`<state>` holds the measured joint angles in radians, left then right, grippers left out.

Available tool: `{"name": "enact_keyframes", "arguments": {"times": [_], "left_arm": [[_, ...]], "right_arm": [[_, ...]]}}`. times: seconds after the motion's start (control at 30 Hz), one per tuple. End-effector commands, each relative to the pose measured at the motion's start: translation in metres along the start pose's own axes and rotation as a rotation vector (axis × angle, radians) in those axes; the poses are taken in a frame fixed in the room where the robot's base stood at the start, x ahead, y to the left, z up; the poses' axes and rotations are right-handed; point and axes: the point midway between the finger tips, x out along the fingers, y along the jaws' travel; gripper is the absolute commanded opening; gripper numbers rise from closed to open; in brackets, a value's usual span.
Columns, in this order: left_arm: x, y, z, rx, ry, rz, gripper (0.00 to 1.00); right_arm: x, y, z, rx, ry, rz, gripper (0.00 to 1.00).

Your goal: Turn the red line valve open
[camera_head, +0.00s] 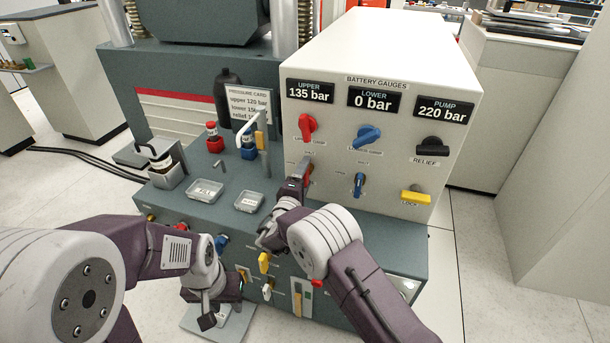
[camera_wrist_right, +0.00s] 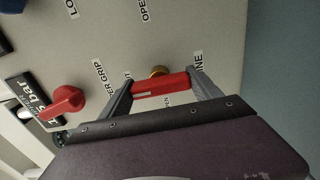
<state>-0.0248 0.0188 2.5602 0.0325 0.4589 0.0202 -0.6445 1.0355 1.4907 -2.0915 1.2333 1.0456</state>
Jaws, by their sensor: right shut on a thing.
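The red line valve handle (camera_head: 308,173) is on the white gauge panel's lower left, mostly hidden by my right gripper (camera_head: 299,174) in the head view.
A red upper grip knob (camera_head: 307,126) sits above the valve, also in the wrist view (camera_wrist_right: 63,103). A blue knob (camera_head: 366,137) and blue line valve (camera_head: 359,184) are to the right. Gauges read upper 135, lower 0, pump 220 bar. Clear trays (camera_head: 249,202) lie on the bench.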

Motion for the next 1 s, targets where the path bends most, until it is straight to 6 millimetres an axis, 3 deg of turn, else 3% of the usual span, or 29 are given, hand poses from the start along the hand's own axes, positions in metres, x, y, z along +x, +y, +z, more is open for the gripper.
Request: {"name": "enact_keyframes", "arguments": {"times": [0.37,1.0], "left_arm": [[0.0006,0.0,0.0,0.0,0.0,0.0,0.36],[-0.0069,0.0001,-0.0008,0.0,0.0,0.0,0.36]], "right_arm": [[0.0,-0.0003,-0.0002,-0.097,0.001,-0.001,0.32],[0.0,0.0012,-0.0003,-0.675,0.001,-0.001,0.32]]}}
